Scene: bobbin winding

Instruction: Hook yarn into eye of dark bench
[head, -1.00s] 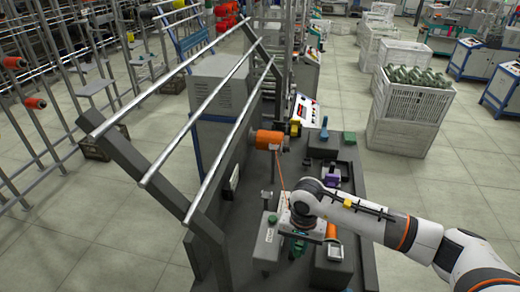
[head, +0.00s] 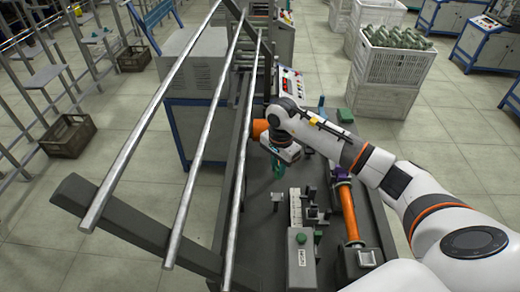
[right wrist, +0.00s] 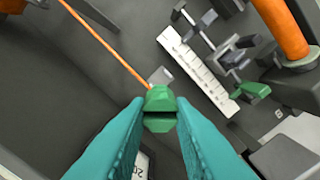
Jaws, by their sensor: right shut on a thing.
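My right gripper (head: 278,168) is over the far part of the dark bench (head: 262,222), close to an orange spool (head: 259,128). In the right wrist view its teal fingers (right wrist: 158,118) are shut on a small green piece (right wrist: 160,108). Orange yarn (right wrist: 105,47) runs from this piece to the upper left, toward orange parts (right wrist: 12,5) at the corner. A small grey block (right wrist: 160,77) shows just beyond the green piece. I cannot tell which part is the eye, or whether the yarn touches it. My left gripper is not in view.
A white strip (head: 295,207) with dark fittings stands mid-bench. A grey box with a green button (head: 301,250) is at the front. An orange cylinder (head: 348,215) lies to the right. Long metal rails (head: 203,140) pass along the left side.

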